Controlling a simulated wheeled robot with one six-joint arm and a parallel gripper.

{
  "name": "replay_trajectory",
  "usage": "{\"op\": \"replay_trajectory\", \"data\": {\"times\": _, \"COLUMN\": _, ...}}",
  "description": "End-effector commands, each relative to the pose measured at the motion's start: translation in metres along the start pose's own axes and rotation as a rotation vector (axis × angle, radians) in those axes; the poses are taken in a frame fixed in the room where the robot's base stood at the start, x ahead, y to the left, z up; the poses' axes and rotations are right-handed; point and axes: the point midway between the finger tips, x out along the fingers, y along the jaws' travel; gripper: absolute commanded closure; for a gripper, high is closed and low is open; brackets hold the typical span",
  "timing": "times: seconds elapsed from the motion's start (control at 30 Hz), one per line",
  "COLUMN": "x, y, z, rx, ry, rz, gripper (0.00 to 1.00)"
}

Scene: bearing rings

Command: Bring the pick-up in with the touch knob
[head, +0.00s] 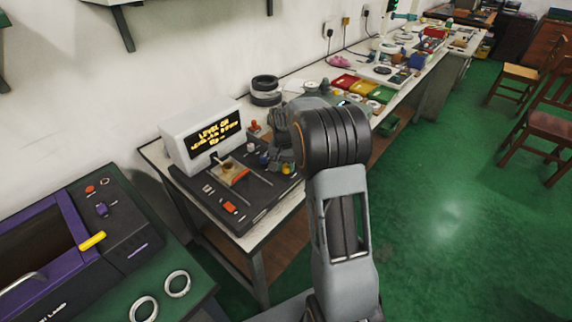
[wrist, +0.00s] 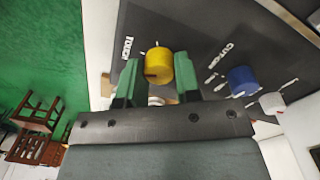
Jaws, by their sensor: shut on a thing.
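The yellow touch knob (wrist: 158,67) stands on a dark panel beside the word "TOUCH" in the wrist view. My gripper (wrist: 158,86) is shut on the touch knob, with one green finger on each side. In the head view the knob (head: 286,169) shows at the panel's right edge, below my gripper, whose fingers are hard to make out there. A small orange and tan fixture (head: 230,172) sits on the tester's dark panel (head: 259,198). I cannot tell which part of it is the pick-up, or whether it touches anything.
A blue knob (wrist: 242,80) beside "CUT-OFF" and a white knob (wrist: 272,103) stand close by. A white box with a lit yellow display (head: 215,139), partly legible as "LEVEL OK", stands behind. Dark rings (head: 265,88) are stacked farther along the bench.

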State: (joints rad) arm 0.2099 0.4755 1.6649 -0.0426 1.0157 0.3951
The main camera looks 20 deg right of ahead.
Motion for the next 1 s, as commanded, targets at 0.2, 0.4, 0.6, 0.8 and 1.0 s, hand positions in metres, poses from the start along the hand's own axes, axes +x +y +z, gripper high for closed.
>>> {"op": "replay_trajectory", "data": {"times": 0.2, "x": -0.0001, "y": -0.0002, "z": 0.0001, "rx": 0.017, "ry": -0.001, "rz": 0.000, "gripper": 0.93}}
{"op": "replay_trajectory", "data": {"times": 0.4, "x": -0.0001, "y": -0.0003, "z": 0.0001, "rx": 0.017, "ry": -0.001, "rz": 0.000, "gripper": 0.93}}
{"op": "replay_trajectory", "data": {"times": 0.6, "x": -0.0001, "y": -0.0003, "z": 0.0001, "rx": 0.016, "ry": -0.001, "rz": 0.000, "gripper": 0.61}}
{"op": "replay_trajectory", "data": {"times": 0.8, "x": -0.0001, "y": -0.0001, "z": 0.0000, "rx": 0.016, "ry": -0.001, "rz": 0.000, "gripper": 0.44}}
{"op": "replay_trajectory", "data": {"times": 1.0, "x": -0.0004, "y": -0.0001, "z": 0.0000, "rx": 0.016, "ry": 0.000, "rz": 0.000, "gripper": 0.44}}
